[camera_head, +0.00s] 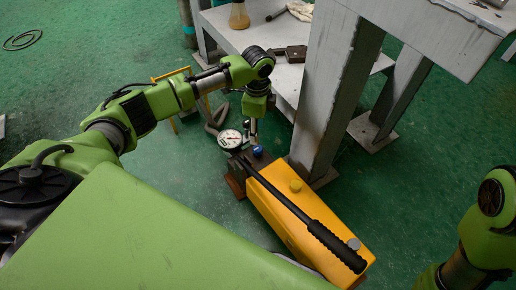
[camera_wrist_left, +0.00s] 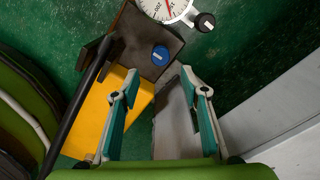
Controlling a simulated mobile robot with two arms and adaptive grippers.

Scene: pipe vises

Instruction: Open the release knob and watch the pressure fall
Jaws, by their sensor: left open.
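A yellow hand pump (camera_head: 285,217) lies on the green floor, with a long black-gripped lever (camera_head: 318,232) along its top. At its far end are a round white pressure gauge (camera_head: 230,139) with a red needle and a blue knob (camera_head: 257,150). In the left wrist view the blue knob (camera_wrist_left: 160,54) sits on a dark block ahead of my fingertips, and the gauge (camera_wrist_left: 164,9) is cut by the top edge. Its reading is too small to tell. My left gripper (camera_wrist_left: 158,84) is open and empty, just above and short of the knob. My right gripper is out of frame.
A grey bench leg (camera_head: 335,95) stands close beside the pump on the right. A lower shelf (camera_head: 266,40) holds a flask (camera_head: 239,16) and a dark tool. Open floor lies at the left.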

